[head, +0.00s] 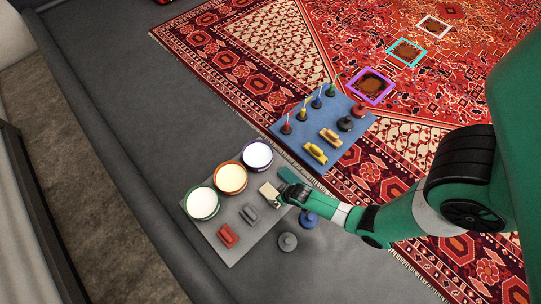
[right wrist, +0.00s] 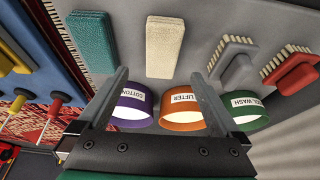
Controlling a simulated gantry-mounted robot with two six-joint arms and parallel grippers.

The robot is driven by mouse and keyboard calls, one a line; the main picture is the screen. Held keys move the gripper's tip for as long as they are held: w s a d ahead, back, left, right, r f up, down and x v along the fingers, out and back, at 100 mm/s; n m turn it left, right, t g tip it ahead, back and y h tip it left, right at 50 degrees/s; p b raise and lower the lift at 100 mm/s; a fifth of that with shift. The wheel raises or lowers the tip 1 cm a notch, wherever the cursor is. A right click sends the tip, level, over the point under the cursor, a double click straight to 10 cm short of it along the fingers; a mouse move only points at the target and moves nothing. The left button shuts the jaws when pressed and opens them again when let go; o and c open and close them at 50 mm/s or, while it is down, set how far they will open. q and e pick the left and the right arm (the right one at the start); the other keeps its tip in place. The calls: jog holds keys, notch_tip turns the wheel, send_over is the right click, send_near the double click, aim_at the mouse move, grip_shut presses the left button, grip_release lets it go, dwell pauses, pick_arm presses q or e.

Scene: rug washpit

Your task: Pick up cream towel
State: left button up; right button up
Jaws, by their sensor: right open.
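The cream towel (head: 267,190) is a small folded block on the grey mat (head: 262,236), right of the bowls in the head view. In the right wrist view the cream towel (right wrist: 165,46) lies upper centre, flat and unobstructed. A teal towel (right wrist: 92,38) lies to its left there; it shows partly beside my gripper in the head view (head: 289,174). My right gripper (head: 283,197) is at the towel's right side in the head view. In the right wrist view its fingers (right wrist: 160,78) are apart with no towel between them. My left gripper is not in view.
Purple (head: 257,154), orange (head: 230,178) and green (head: 202,203) rimmed bowls stand left of the towel. Grey (head: 249,215) and red (head: 228,236) brushes lie below it.

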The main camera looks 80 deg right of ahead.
aim_at(272, 195)
jog(key=x, duration=0.1)
jog(key=b+x, duration=0.1)
jog(key=x, duration=0.1)
jog(key=shift+s+d+f+b, duration=0.15)
jog(key=shift+s+f+b, duration=0.05)
jog(key=shift+f+b, duration=0.2)
jog(key=shift+w, duration=0.25)
jog(key=b+x, duration=0.4)
jog(key=shift+a+f, duration=0.3)
jog(key=shift+f, duration=0.1)
jog(key=shift+w+d+f+b, duration=0.1)
jog(key=shift+w+f+b, duration=0.2)
jog(key=shift+b, duration=0.15)
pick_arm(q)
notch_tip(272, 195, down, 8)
pick_arm(e)
jog(key=shift+r, duration=0.15)
